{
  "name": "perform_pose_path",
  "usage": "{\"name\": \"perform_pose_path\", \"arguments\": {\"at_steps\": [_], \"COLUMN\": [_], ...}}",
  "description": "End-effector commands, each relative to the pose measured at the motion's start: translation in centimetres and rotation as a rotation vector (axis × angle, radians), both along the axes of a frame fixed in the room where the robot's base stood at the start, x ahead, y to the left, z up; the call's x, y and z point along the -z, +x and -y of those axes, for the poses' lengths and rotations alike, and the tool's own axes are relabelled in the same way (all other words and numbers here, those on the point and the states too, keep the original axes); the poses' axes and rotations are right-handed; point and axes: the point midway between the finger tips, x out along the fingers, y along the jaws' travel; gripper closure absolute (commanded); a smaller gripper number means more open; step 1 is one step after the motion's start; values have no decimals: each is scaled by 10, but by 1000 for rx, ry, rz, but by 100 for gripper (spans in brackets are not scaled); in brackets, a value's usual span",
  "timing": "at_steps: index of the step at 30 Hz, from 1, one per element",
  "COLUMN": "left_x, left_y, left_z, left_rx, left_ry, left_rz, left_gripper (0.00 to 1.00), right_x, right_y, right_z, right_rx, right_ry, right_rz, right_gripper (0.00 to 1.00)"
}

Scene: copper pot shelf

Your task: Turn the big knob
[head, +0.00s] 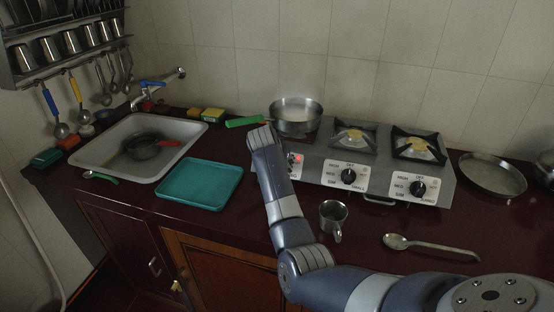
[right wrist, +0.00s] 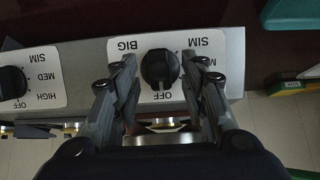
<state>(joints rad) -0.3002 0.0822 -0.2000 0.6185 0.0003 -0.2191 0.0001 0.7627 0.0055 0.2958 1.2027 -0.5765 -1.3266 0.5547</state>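The big knob (right wrist: 160,68) is black and sits on a white dial plate marked OFF, SIM and BIG in the right wrist view. Its ridge lines up with OFF. My right gripper (right wrist: 164,64) is open, one finger on each side of the knob, with a gap showing at both sides. In the head view my right arm reaches to the left end of the gas stove (head: 315,168) and covers most of this knob. My left gripper is not in view.
Two more knobs, the middle (head: 348,176) and right one (head: 418,188), are on the stove front. A steel pan (head: 296,115) stands on the left burner. A teal tray (head: 200,184) is at left.

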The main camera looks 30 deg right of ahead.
Motion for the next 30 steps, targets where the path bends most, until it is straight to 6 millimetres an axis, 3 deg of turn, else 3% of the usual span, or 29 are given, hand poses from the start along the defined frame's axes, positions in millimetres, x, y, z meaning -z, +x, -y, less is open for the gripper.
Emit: {"name": "perform_pose_path", "arguments": {"at_steps": [15,30], "left_x": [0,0], "left_y": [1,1], "left_z": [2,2], "left_rx": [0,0], "left_ry": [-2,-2], "left_rz": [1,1], "left_gripper": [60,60], "right_x": [-70,-79], "right_y": [-40,-46], "right_z": [-46,-52], "right_rx": [1,2], "right_ry": [3,3], "right_rz": [-1,-4], "right_gripper": [60,60]}}
